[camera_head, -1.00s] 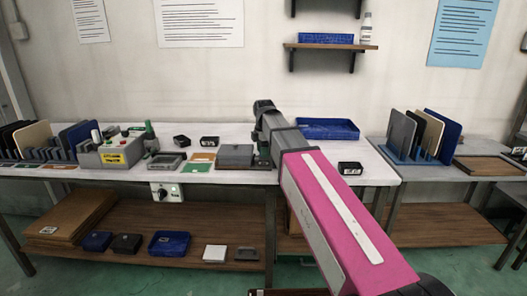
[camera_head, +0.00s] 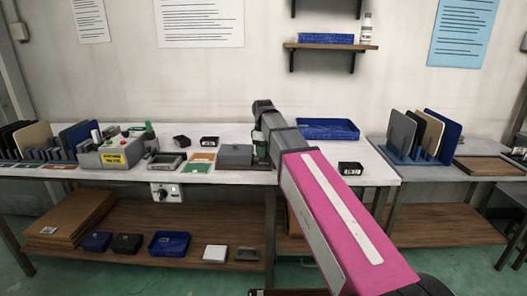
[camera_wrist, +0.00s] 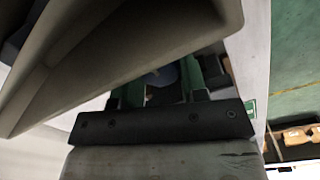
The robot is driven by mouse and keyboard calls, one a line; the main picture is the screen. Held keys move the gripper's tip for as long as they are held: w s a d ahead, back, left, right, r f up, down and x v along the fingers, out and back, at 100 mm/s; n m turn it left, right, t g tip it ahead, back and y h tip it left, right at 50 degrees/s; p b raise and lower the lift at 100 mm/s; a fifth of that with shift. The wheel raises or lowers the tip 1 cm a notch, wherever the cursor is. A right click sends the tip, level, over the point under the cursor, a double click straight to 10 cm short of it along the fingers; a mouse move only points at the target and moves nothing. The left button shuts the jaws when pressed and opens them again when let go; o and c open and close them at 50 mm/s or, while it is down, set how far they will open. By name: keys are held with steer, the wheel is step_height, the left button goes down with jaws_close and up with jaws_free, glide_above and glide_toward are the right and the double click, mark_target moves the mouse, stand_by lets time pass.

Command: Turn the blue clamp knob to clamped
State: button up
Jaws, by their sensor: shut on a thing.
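My gripper (camera_wrist: 166,78) shows in the wrist view as two green fingers on a dark bar. It is shut on a rounded blue thing, the blue clamp knob (camera_wrist: 158,79), which shows only in part between the fingers. A large grey shape in front covers much of that view, so the knob's angle cannot be read. In the head view the gripper (camera_head: 260,151) is low over the front of the white bench, just right of a grey block (camera_head: 235,154). My arm hides the knob there.
A blue tray (camera_head: 345,131) lies behind my arm on the white bench (camera_head: 310,165). A black box (camera_head: 351,168) sits to the right. A shelf (camera_head: 330,46) hangs above.

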steer(key=shift+m, duration=0.5)
steer(key=o, duration=0.9)
steer(key=shift+r, duration=0.1)
step_height(320, 180, up, 11)
steer(key=shift+s+f, duration=0.15)
steer(key=shift+f, duration=0.05)
